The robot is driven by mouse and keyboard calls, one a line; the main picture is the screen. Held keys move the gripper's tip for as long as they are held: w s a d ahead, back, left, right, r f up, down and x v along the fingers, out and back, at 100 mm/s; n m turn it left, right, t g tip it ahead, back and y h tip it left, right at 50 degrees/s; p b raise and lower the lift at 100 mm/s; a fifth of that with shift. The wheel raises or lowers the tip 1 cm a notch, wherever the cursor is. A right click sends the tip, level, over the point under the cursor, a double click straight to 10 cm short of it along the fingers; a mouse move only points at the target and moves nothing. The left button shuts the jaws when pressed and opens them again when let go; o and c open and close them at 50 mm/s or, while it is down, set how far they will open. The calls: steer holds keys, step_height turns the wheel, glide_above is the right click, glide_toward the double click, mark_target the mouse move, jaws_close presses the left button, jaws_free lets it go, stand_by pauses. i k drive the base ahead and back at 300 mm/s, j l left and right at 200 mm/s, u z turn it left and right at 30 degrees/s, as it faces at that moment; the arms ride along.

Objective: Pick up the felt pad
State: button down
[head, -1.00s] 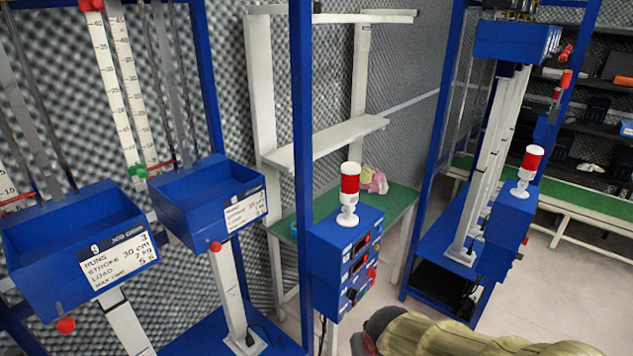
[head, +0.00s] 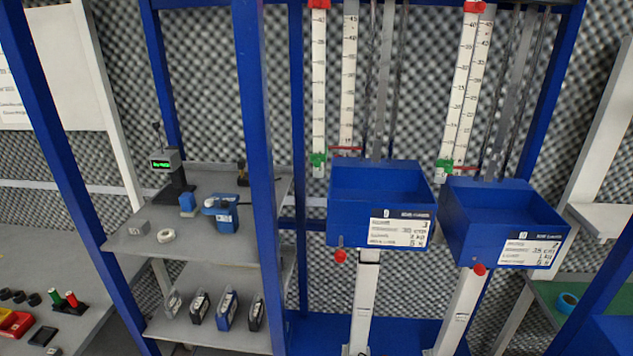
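I cannot pick out a felt pad for certain in the head view. A small grey block (head: 137,227) lies on the upper grey shelf at left, beside a white ring-shaped roll (head: 166,236). It is too small to tell what the block is made of. My gripper is not in view.
A blue frame holds two open blue boxes (head: 381,201) (head: 505,222). The upper shelf (head: 200,247) carries a device with a green display (head: 166,162) and a blue tool (head: 222,213). Several clamp-like items (head: 228,309) sit below. A grey table (head: 40,258) holds red bins (head: 14,325).

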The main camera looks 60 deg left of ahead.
mark_target(189, 208)
steer(key=u, duration=2.75)
